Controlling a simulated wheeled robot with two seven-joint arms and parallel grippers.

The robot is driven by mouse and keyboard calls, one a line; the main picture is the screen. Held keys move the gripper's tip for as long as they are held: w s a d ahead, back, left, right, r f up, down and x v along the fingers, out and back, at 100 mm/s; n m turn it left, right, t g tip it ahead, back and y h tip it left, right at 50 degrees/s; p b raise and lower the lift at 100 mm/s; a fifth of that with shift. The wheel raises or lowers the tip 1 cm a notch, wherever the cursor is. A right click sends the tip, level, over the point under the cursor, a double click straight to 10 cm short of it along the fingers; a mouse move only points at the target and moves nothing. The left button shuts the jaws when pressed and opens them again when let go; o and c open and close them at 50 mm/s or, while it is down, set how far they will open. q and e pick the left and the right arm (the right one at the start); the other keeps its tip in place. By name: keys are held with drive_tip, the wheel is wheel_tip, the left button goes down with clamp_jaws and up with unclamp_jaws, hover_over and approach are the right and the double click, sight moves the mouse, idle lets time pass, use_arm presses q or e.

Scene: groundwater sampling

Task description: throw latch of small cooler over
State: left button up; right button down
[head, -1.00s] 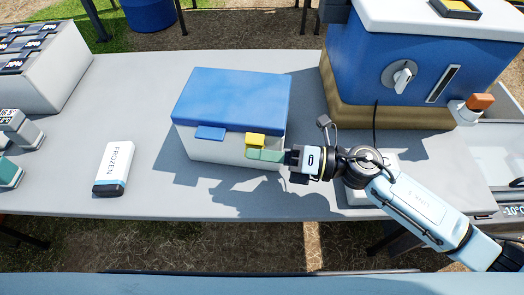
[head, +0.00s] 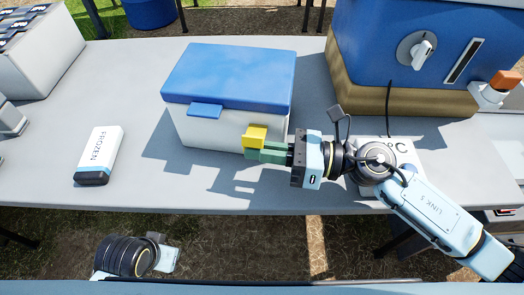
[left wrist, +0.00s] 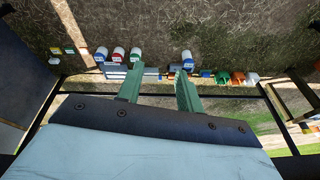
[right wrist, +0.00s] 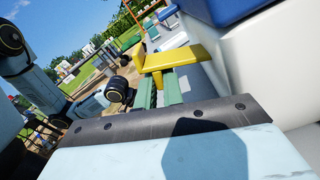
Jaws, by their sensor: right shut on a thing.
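The small cooler (head: 205,132) stands on the table with its blue lid (head: 230,75) down. A blue tab (head: 205,110) sits at the left of its front. The yellow latch (head: 255,134) is at the right of the front, and its wide plate also shows in the right wrist view (right wrist: 185,55). My right gripper (head: 265,153) is shut on the latch, with its green fingers (right wrist: 160,90) at the latch's lower part. My left gripper (left wrist: 161,88) is open and empty in the left wrist view, away from the cooler.
A white FROZEN pack (head: 97,152) lies left of the cooler. A big blue and tan cooler (head: 400,70) with a knob stands at the back right. A white unit marked °C (head: 400,155) lies by my right arm. The table between pack and cooler is clear.

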use_arm(q)
drive_tip(key=shift+s+d+r+b, duration=0.1)
drive_tip(key=shift+d+r+b, duration=0.1)
drive_tip(key=shift+r, duration=0.45)
drive_tip(key=shift+s+d+r+b, duration=0.1)
drive_tip(key=shift+d+r+b, duration=0.1)
drive_tip(key=shift+r, duration=0.4)
use_arm(e)
drive_tip(key=shift+f+n, duration=0.25)
drive_tip(key=shift+n, duration=0.15)
drive_tip(key=c, duration=1.5)
unclamp_jaws()
use_arm(q)
drive_tip(key=shift+s+d+r, duration=0.1)
drive_tip(key=shift+r, duration=0.3)
use_arm(e)
drive_tip(key=d, duration=0.4)
drive_tip(key=s+d, duration=0.1)
drive_tip(key=d, duration=0.4)
drive_tip(key=s+d, duration=0.1)
drive_tip(key=d, duration=0.3)
drive_tip(key=shift+d, duration=0.15)
